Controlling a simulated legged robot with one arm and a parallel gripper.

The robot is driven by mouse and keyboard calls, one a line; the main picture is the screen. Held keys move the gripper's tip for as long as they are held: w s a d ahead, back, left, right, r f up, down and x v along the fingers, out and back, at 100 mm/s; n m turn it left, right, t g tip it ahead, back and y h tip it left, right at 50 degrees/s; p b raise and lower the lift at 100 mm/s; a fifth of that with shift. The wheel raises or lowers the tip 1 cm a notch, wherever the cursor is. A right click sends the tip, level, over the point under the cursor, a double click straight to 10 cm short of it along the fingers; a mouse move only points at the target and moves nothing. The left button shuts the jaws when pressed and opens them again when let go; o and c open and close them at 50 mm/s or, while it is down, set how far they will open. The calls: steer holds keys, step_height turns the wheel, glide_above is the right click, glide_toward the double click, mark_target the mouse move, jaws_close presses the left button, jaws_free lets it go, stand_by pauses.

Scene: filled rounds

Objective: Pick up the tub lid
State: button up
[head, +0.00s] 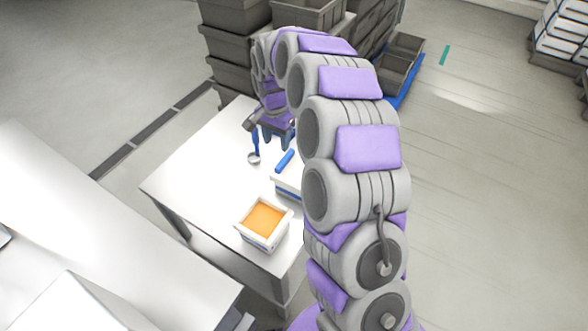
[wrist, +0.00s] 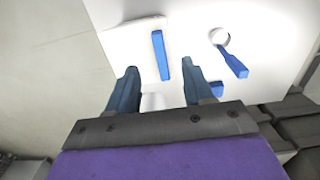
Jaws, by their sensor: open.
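A white lid with a blue bar handle (head: 285,161) lies on a white box-like tub (head: 289,188) on the table, partly hidden behind my arm. In the wrist view the blue bar (wrist: 160,55) lies ahead of my gripper, roughly in line with the gap between its fingers. The white lid and white table are hard to tell apart there. My gripper (head: 278,138) is above the far part of the table, close to the bar in the picture. It is open in the wrist view (wrist: 161,74), with nothing seen held between its fingers.
An open white tub of orange filling (head: 264,221) stands at the near table corner. A scoop with a blue handle (head: 255,148) lies left of my gripper; it also shows in the wrist view (wrist: 235,62). Stacked grey crates (head: 225,45) stand behind the white table (head: 190,180).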

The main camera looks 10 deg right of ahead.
mark_target(279, 165)
step_height(279, 165, down, 11)
steer(key=b, duration=0.3)
steer(key=shift+d+f, duration=0.15)
steer(key=shift+f, duration=0.05)
jaws_close()
stand_by(0.4)
